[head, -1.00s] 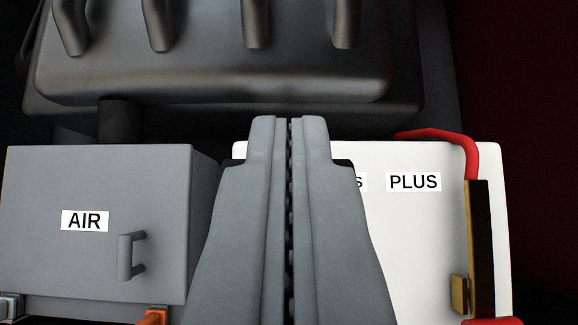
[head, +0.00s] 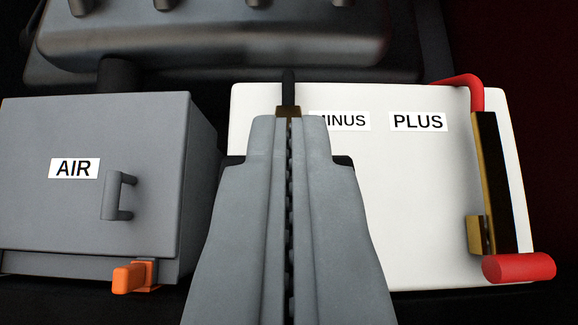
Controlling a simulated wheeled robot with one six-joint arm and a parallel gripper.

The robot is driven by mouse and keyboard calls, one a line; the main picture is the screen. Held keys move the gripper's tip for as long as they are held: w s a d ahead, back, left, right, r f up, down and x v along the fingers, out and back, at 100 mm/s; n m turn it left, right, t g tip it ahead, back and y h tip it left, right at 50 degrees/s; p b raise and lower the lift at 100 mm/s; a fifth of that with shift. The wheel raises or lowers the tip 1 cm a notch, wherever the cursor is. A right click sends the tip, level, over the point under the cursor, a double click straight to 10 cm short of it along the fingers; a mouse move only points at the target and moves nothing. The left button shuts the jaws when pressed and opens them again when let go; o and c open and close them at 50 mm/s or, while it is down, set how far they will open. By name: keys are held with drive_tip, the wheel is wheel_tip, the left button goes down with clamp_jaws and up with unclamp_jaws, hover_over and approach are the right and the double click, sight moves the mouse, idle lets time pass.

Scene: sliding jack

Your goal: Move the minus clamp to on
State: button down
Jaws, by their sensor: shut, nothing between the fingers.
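The white battery box (head: 420,200) carries a MINUS label (head: 345,121), partly hidden by my gripper, and a PLUS label (head: 418,122). A thin dark upright piece with a brass-coloured part (head: 288,111) shows just beyond my fingertips, in line with them; it looks like part of the minus clamp, whose remainder is hidden behind my gripper. My gripper (head: 289,122) is shut and empty, in front of the white box. Whether the fingertips touch the brass part I cannot tell.
At the right of the white box is the plus clamp (head: 494,190), with a red cable, a brass strip and a red end. On the left stands a grey AIR box (head: 120,210) with a handle (head: 118,196) and an orange latch (head: 135,277). A black ribbed housing (head: 210,45) lies behind.

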drive_tip(key=s+f, duration=0.4)
drive_tip(key=f, duration=0.1)
drive_tip(key=s+f, duration=0.2)
drive_tip(key=f, duration=0.1)
drive_tip(key=shift+s+f, duration=0.1)
drive_tip(key=shift+s, duration=0.25)
drive_tip(key=shift+s+f, duration=0.3)
drive_tip(key=shift+f, duration=0.65)
drive_tip(key=shift+s+f, duration=0.1)
drive_tip(key=shift+f, duration=0.05)
